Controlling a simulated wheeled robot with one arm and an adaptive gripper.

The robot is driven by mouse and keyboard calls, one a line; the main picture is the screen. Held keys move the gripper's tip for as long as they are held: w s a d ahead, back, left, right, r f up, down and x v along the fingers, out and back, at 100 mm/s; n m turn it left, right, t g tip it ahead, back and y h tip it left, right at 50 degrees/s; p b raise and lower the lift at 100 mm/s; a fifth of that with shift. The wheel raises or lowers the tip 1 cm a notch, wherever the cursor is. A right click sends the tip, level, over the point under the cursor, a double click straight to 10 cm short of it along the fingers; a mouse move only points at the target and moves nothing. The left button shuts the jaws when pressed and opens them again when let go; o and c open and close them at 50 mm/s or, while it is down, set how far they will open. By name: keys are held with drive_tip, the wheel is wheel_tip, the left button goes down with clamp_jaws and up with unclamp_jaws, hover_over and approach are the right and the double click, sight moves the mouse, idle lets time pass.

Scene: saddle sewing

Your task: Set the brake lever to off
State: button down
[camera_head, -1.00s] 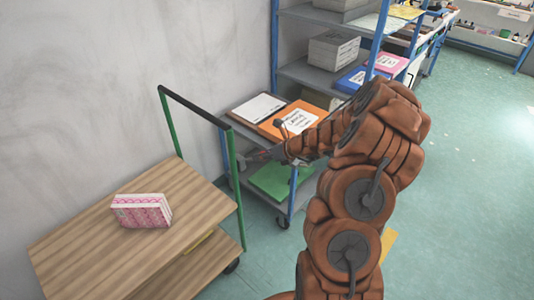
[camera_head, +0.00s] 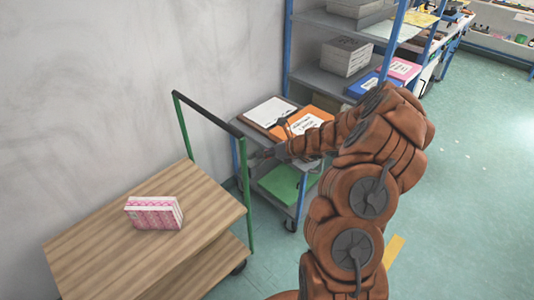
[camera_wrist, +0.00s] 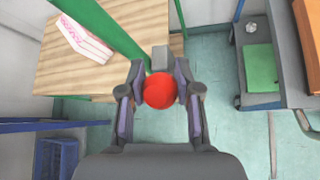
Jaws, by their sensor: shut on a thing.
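The brake lever shows as a round red knob (camera_wrist: 159,90) in the middle of the wrist view, in front of a small grey block (camera_wrist: 160,57) by the green post of a wooden cart. My gripper (camera_wrist: 160,92) is shut on the red knob, with a dark finger on each side of it. In the head view my gripper (camera_head: 260,155) is beside the cart's right green post (camera_head: 246,190). There the knob is too small or hidden to make out. The lever's shaft is hidden behind the knob, so I cannot tell its setting.
The wooden cart (camera_head: 100,245) carries a pink and white block (camera_head: 153,212). Close behind my gripper stands a grey shelf trolley with a white sheet (camera_head: 268,112), an orange folder (camera_head: 308,122) and a green item (camera_head: 283,185). Clear green floor (camera_head: 460,180) lies to the right.

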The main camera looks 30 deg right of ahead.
drive_tip(key=c, duration=0.8)
unclamp_jaws()
drive_tip(key=v, duration=1.2)
